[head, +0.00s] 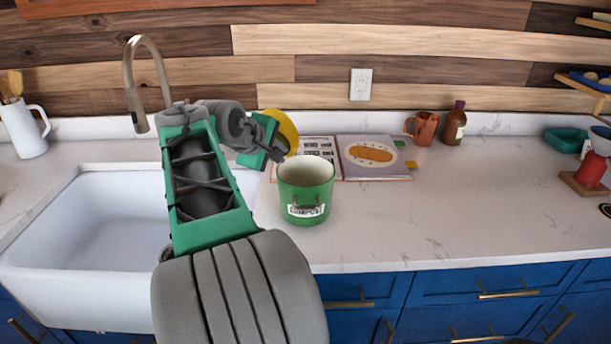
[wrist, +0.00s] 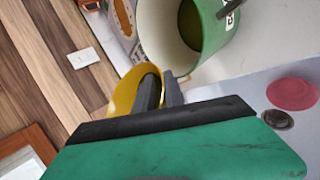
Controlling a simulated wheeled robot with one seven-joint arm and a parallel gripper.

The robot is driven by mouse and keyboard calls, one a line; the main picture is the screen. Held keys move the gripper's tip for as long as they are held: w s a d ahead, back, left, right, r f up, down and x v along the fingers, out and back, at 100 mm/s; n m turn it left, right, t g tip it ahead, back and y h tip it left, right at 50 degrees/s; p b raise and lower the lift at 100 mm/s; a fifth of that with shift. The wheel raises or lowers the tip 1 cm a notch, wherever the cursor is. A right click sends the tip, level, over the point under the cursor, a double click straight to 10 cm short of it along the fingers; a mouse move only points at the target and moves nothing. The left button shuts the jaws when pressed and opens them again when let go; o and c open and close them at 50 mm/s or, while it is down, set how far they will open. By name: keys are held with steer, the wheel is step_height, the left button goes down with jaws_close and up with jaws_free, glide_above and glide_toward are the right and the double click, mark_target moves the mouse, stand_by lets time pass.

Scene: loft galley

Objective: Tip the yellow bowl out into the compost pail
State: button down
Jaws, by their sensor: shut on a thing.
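The yellow bowl (head: 286,128) is tilted steeply onto its side behind and up-left of the pail. My gripper (head: 277,153) is shut on its rim. In the wrist view the bowl (wrist: 126,93) shows between and beside my fingers (wrist: 160,95), close to the pail's rim; I cannot tell whether anything is in it. The green compost pail (head: 305,202) stands upright on the counter, with a white label on its front. The wrist view looks into the pail (wrist: 212,60); its inside is pale, with an olive-green patch at the bottom.
A white sink (head: 85,225) with a tall tap (head: 140,100) lies left. An open book (head: 374,158) lies behind the pail, with a copper mug (head: 423,128) and brown bottle (head: 454,124) farther right. The counter (head: 440,220) right of the pail is clear.

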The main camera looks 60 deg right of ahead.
steer(key=shift+f+b, duration=0.15)
steer(key=shift+b, duration=0.55)
steer(key=shift+s+r+m+t+b, duration=0.2)
steer(key=shift+m+t+b, duration=0.4)
steer(key=shift+b, duration=2)
steer(key=shift+s+r+m+t+b, duration=0.25)
steer(key=shift+t+b, duration=0.55)
steer(key=shift+b, duration=1.75)
steer(key=shift+s+f+m+t+b, duration=0.55)
steer(key=shift+s+f+b, duration=0.3)
steer(key=shift+b, duration=2.85)
steer(key=shift+s+r+t+h+b, duration=0.1)
steer(key=shift+r+t+h+b, duration=0.3)
steer(key=shift+b, duration=1.05)
steer(key=shift+s+f+m+t+b, duration=0.1)
steer(key=shift+s+m+t+b, duration=0.1)
steer(key=shift+m+t+b, duration=0.45)
